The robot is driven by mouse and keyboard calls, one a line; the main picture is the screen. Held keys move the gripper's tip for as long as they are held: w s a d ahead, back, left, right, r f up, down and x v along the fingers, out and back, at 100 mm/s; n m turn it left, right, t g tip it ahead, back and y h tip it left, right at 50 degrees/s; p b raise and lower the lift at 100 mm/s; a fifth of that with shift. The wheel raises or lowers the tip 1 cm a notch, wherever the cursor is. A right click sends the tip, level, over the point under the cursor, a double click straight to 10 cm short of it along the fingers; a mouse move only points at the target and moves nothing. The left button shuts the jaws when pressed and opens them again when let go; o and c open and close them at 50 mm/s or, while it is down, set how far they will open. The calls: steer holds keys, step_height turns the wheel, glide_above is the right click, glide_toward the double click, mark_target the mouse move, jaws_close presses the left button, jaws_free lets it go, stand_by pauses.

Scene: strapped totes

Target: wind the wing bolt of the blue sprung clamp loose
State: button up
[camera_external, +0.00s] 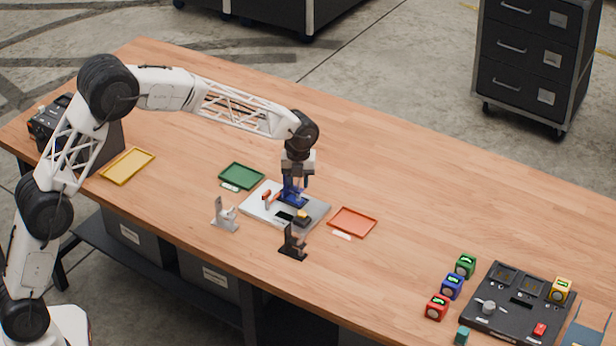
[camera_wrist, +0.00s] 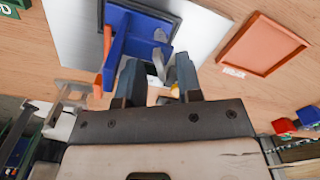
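The blue sprung clamp (camera_external: 293,199) stands on a pale grey plate (camera_external: 255,209) mid-table. In the wrist view its blue body (camera_wrist: 140,32) fills the top centre, with an orange part (camera_wrist: 107,62) on its left side. A grey winged piece, seemingly the wing bolt (camera_wrist: 159,62), shows at the clamp's right side. My gripper (camera_external: 297,184) points down right over the clamp. In the wrist view my gripper (camera_wrist: 158,76) has its fingers apart, with the grey piece between or just beyond the tips. I cannot tell whether either finger touches it.
A green tray (camera_external: 242,187) and an orange-red tray (camera_external: 373,221) flank the plate. A grey bracket (camera_external: 225,215) and a black bracket (camera_external: 293,244) stand in front. A yellow tray (camera_external: 128,150) lies left. A black panel (camera_external: 517,331) with coloured cubes is at right. The table behind is clear.

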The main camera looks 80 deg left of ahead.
steer(key=shift+c, duration=0.3)
jaws_close()
